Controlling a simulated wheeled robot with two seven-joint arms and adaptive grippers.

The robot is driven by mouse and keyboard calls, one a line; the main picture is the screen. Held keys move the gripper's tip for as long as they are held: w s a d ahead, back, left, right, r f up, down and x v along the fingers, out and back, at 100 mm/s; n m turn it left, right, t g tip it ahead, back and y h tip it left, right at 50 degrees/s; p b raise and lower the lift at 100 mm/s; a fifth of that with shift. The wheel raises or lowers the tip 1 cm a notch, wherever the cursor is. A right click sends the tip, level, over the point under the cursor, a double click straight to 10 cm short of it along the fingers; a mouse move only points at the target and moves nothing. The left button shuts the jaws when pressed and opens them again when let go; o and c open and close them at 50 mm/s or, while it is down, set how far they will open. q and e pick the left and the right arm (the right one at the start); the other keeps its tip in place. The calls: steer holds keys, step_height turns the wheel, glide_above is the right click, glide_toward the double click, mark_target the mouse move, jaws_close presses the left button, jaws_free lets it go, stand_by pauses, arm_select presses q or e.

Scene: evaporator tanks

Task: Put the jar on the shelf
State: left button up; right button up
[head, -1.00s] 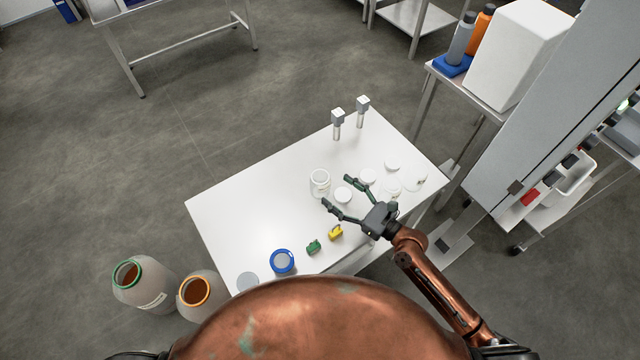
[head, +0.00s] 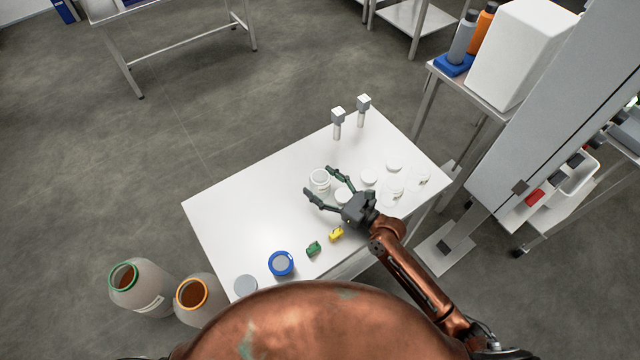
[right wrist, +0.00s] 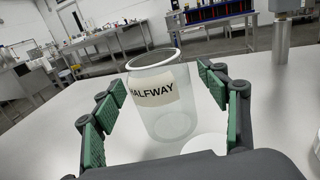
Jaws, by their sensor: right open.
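A clear jar with a white rim (head: 320,178) stands upright on the white table (head: 235,215). In the right wrist view the jar (right wrist: 165,100) carries a label reading "HALFWAY" and stands between and just beyond the open fingers. My right gripper (head: 319,180) is open, its two fingers pointing toward the jar, one on each side. In the right wrist view the green finger pads of my right gripper (right wrist: 160,105) appear apart from the jar. My left gripper is not in view. I cannot tell which of the surfaces around is the shelf.
White discs (head: 369,179) and clear jars (head: 390,197) stand right of the gripper. Two posts (head: 337,122) stand at the far edge.

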steer(key=shift+c, duration=0.4)
steer(key=c, duration=1.4)
